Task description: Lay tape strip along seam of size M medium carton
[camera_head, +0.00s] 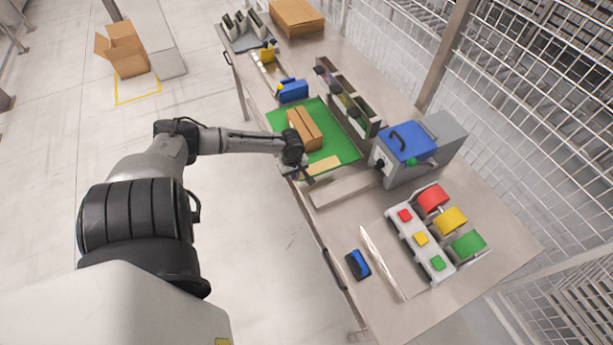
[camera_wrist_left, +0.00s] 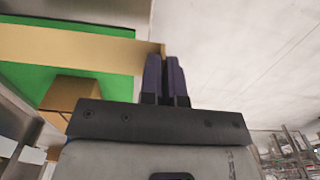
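The medium carton (camera_head: 305,130) is a brown box with a seam along its top, on the green mat (camera_head: 345,148). Part of the carton (camera_wrist_left: 72,93) also shows in the left wrist view. A flat tan tape strip (camera_head: 324,165) is at the near end of the mat, apart from the carton. My left gripper (camera_head: 302,176) is at the strip's left end by the table edge. In the left wrist view its dark fingers (camera_wrist_left: 164,62) are close together, with the end of the tape strip (camera_wrist_left: 75,44) between their tips. My right gripper is out of view.
A blue-topped machine (camera_head: 408,142) stands right of the mat. A dispenser with red, yellow and green rolls (camera_head: 452,218) and a blue handheld device (camera_head: 358,264) are nearer. Dark-topped bins (camera_head: 348,97) line the mat's far side. A wire fence (camera_head: 520,90) stands behind the table.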

